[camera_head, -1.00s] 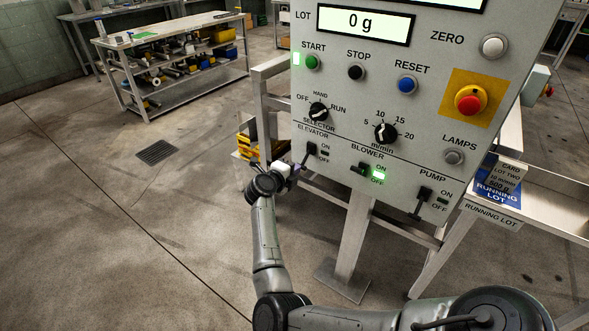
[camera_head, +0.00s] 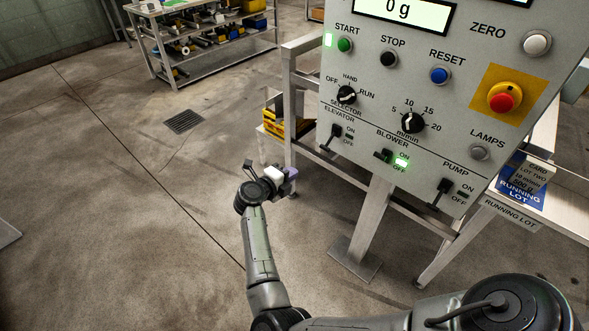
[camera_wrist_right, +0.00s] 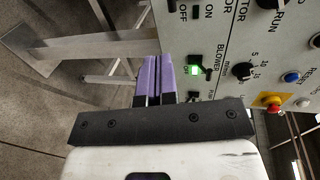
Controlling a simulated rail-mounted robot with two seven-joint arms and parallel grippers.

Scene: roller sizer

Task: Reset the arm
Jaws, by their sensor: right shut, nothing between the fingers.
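My right gripper (camera_head: 290,176) is in the head view, low and to the left of the grey control panel (camera_head: 455,105), apart from it. Its purple fingers (camera_wrist_right: 158,76) are together and empty in the right wrist view, with the panel beyond them on the right. The elevator switch (camera_head: 334,135) is the panel switch nearest the gripper in the head view. The blower switch (camera_head: 383,156) has a lit green lamp beside it; the pump switch (camera_head: 442,193) has a dark one. My left gripper is out of view.
The panel's leg (camera_head: 362,225) stands on the floor right of my gripper. A white frame (camera_head: 290,105) and yellow bins (camera_head: 273,125) are behind it. A shelf table (camera_head: 205,50) stands at the back left. The floor left of my arm is open.

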